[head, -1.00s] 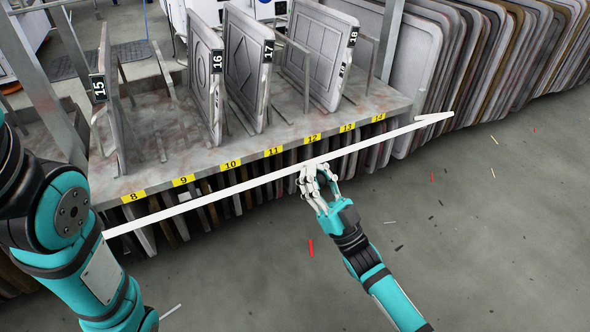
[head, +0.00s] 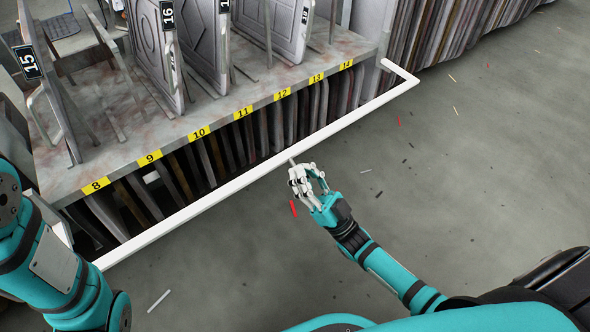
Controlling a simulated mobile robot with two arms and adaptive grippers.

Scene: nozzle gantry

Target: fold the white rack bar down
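The white rack bar (head: 222,195) runs diagonally along the front of the rack, from the lower left to a bent right end. It lies in front of the lower slots, below the yellow number labels. My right gripper (head: 294,163) is at the bar's middle, on its front side. Its fingertips meet or overlap the bar in this view. Whether the fingers are closed around the bar cannot be told. My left gripper is out of view; only my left arm shows at the left edge.
The rack shelf (head: 110,150) holds upright grey panels (head: 210,45) with black number tags. Several thin panels (head: 205,165) stand in the slots below. The grey floor (head: 480,190) to the right is open, with small scraps, including a red piece (head: 293,209).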

